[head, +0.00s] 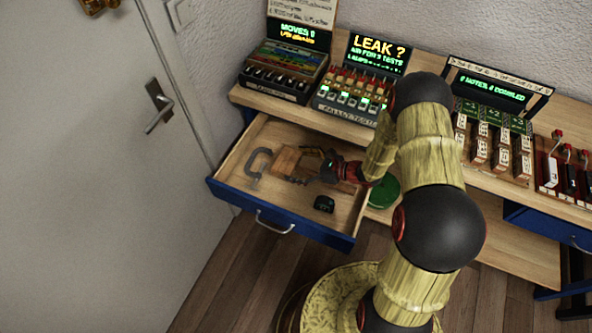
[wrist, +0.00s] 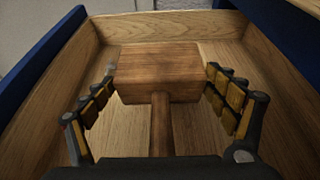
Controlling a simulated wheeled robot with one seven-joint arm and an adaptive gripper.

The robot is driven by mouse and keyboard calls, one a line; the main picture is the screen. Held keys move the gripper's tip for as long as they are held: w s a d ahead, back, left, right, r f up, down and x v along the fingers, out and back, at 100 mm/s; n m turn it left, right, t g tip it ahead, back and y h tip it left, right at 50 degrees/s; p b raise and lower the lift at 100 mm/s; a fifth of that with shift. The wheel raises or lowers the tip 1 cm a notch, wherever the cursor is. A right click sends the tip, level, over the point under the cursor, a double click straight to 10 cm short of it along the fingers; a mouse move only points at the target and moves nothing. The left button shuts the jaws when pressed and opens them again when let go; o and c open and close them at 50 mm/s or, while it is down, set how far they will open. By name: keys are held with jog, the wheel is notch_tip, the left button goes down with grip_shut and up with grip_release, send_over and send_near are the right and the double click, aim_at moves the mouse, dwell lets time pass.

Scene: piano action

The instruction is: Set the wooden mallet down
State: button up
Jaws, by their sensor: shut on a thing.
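The wooden mallet (wrist: 158,72) has a brown block head and a round handle running back toward my palm in the wrist view. In the head view the mallet (head: 286,159) is inside the open drawer (head: 234,192). My gripper (head: 308,164) reaches into the drawer from the right and is shut on the mallet. In the wrist view its two padded fingers (wrist: 161,78) stand on either side of the head and handle. The handle's near end is hidden by my palm. I cannot tell whether the head touches the drawer floor.
A grey clamp (head: 258,164) lies at the drawer's left side, close to the mallet. A small dark object (head: 324,204) lies near the drawer's front right. Test devices (head: 350,95) stand on the bench above. Bare drawer floor shows in front of the mallet.

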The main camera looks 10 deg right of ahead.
jog(key=shift+w+a+f+b, duration=0.15)
jog(key=shift+f+b, duration=0.35)
jog(key=shift+f, duration=0.45)
jog(key=shift+w+d+f+b, duration=0.15)
jog(key=shift+f+b, duration=0.35)
jog(key=shift+f, duration=0.4)
jog(key=shift+a, duration=0.1)
jog(key=shift+f, duration=0.15)
jog(key=o, duration=1.4)
jog(key=shift+c, duration=0.2)
jog(key=shift+o, duration=0.3)
